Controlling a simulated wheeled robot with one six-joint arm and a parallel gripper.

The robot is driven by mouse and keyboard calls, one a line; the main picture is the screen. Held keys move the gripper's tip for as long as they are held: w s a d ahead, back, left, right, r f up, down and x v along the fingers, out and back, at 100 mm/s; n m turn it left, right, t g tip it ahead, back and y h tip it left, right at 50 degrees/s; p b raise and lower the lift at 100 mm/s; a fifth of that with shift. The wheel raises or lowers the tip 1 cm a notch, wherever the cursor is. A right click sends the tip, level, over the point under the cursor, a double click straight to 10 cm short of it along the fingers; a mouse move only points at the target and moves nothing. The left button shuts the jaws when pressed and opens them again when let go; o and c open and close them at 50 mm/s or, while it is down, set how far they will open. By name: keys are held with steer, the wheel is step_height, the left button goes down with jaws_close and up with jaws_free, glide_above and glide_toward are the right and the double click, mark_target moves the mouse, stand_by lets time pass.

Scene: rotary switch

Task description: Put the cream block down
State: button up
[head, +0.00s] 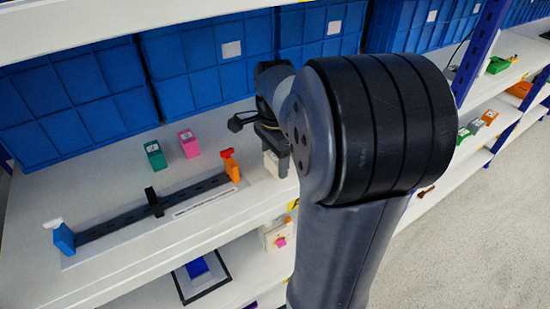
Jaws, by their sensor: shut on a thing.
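The cream block (270,163) shows at the right end of the upper shelf, partly hidden behind my gripper and arm. My gripper (277,155) points down and is shut on the cream block. The block is upright and at or just above the shelf surface; I cannot tell whether it touches.
On the upper shelf (110,180) are a green block (155,154), a pink block (189,143) and a dark rail (120,219) with blue and orange end pieces. Blue bins (198,62) line the back. A cream box with a pink knob (280,241) sits below.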

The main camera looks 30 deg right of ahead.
mark_target(275, 157)
steer(key=shift+f, duration=0.15)
steer(key=o, duration=1)
step_height(275, 157, up, 8)
steer(key=shift+f, duration=0.1)
